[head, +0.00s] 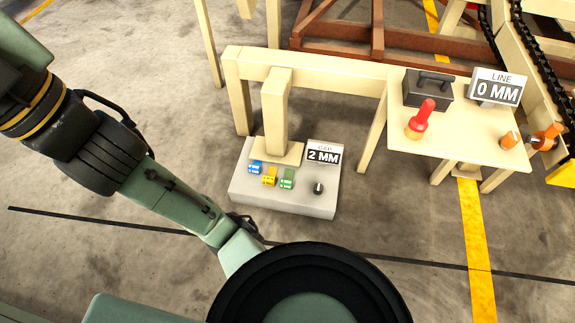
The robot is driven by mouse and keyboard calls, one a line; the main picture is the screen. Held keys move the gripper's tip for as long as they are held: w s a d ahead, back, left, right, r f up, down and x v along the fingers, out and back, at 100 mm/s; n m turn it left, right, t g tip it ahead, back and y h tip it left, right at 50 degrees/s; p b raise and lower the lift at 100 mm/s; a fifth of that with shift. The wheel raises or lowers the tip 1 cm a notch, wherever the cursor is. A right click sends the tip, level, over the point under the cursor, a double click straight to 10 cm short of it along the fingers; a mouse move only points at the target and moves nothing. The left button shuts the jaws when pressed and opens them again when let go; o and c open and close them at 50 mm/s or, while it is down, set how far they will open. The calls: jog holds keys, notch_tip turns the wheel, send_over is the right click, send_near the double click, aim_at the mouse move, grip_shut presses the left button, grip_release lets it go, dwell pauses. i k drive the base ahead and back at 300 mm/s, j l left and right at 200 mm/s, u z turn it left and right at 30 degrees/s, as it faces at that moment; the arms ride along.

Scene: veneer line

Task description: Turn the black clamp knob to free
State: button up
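The black clamp knob (318,188) sits at the right end of the top of a low pale grey box (240,192) in the middle of the head view. It is small and round with a light mark; I cannot read its setting. A sign (323,154) reading "2 MM" stands behind it. Blue (255,167), yellow (270,176) and green (287,178) blocks sit left of the knob on the same box. My arm crosses the left and lower part of the view. I cannot make out my gripper's fingers, and nothing touches the knob.
A cream post (275,110) rises behind the blocks. A cream table (465,140) at right holds a red-handled lever (421,118), a dark toolbox (428,88), orange knobs (510,139) and a "0 MM" sign (497,88). Open floor lies right of the box.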

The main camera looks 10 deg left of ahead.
aim_at(318, 188)
jog(key=i+l, duration=0.75)
jog(key=l, duration=0.2)
jog(key=j+u, duration=0.05)
